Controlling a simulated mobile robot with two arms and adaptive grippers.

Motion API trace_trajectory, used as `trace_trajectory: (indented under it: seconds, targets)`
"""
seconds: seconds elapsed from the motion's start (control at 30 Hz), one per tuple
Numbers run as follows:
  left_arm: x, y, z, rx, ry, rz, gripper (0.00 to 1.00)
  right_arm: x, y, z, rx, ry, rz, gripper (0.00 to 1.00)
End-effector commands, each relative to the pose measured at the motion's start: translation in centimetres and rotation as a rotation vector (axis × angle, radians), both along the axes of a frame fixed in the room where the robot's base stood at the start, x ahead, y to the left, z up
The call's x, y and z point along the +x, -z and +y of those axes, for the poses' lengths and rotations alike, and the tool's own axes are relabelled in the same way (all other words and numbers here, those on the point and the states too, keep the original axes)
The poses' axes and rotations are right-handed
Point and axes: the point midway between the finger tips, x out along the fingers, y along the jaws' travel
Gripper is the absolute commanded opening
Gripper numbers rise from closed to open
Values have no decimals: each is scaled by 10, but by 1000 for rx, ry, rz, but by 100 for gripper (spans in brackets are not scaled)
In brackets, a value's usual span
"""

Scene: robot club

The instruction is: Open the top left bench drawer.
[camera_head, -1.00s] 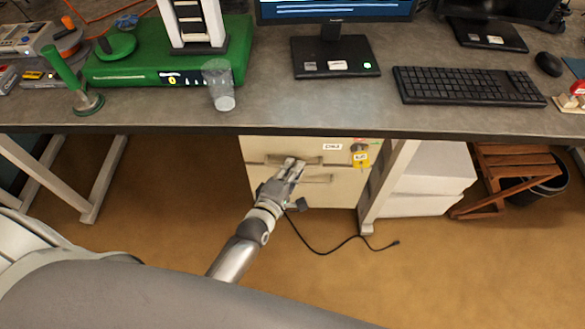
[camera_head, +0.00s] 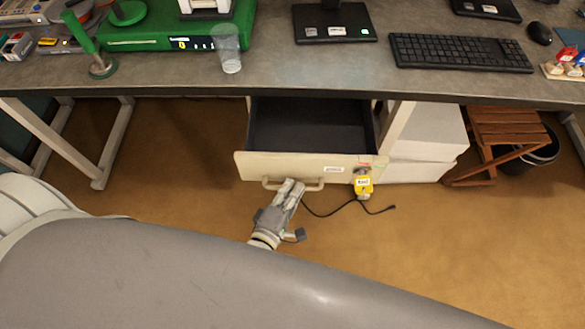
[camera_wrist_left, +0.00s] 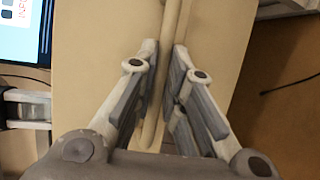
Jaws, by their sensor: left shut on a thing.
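The top drawer (camera_head: 310,125) under the bench is pulled well out, and its dark inside shows empty. Its cream front (camera_head: 255,164) carries a bar handle (camera_head: 313,184) along the lower part. My left gripper (camera_head: 291,187) is at the handle, left of its middle. In the left wrist view my left gripper (camera_wrist_left: 164,85) has its two fingers on either side of the cream handle (camera_wrist_left: 172,50), closed on it. My right gripper is not in view.
A yellow tag (camera_head: 363,185) hangs from keys at the drawer's right side. A black cable (camera_head: 335,211) lies on the floor. The bench top (camera_head: 300,80) holds a clear cup (camera_head: 228,50), a keyboard (camera_head: 458,53) and a green case. A wooden stool (camera_head: 497,145) stands at right.

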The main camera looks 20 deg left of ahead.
Motion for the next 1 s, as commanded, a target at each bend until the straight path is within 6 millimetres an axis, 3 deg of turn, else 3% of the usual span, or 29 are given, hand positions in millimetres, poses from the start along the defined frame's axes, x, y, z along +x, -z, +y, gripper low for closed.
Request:
trace_trajectory:
  seconds: [0.2, 0.43, 0.67, 1.0]
  targets:
    - [-51, 0, -14, 1, 1, 3, 0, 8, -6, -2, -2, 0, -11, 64]
    - [-87, 0, -25, 1, 1, 1, 0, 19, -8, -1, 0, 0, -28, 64]
    - [-103, 0, -29, 1, -1, -2, 0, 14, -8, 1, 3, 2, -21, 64]
    - [-105, 0, -30, 1, -1, -3, 0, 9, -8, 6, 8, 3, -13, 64]
